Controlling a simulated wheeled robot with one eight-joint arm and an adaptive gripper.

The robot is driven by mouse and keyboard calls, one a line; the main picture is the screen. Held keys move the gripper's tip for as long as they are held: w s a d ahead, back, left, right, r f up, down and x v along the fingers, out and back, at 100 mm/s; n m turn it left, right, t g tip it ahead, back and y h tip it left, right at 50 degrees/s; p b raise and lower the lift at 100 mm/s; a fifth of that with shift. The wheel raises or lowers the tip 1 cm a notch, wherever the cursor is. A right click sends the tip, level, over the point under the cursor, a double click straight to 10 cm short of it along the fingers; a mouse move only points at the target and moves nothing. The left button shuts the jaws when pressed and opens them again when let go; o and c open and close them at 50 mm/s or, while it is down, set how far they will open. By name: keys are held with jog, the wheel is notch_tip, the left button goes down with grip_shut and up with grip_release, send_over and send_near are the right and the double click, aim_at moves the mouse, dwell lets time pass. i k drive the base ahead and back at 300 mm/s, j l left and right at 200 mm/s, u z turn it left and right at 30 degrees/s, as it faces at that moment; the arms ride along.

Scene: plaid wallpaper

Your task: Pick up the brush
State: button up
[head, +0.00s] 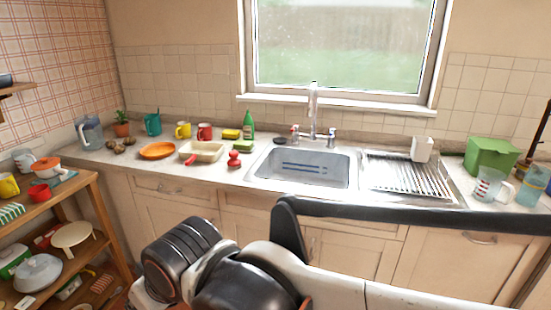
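I cannot pick out the brush for certain. A small red object with a rounded knob on top (234,158) stands on the counter just left of the sink. It could be a brush, but it is too small to tell. A small dark object (280,140) lies at the sink's back left edge, also unclear. My own arm links fill the lower middle and right of the view, in front of the counter and apart from these objects. I cannot see my gripper's fingertips.
The metal sink (303,181) has a drying rack (407,177) at its right. A green bottle (248,126), a beige tray (202,152) and an orange plate (157,151) stand left of it. A wooden shelf (75,190) with crockery is at far left.

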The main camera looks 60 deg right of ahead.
aim_at(233, 163)
jog(key=z, duration=1.4)
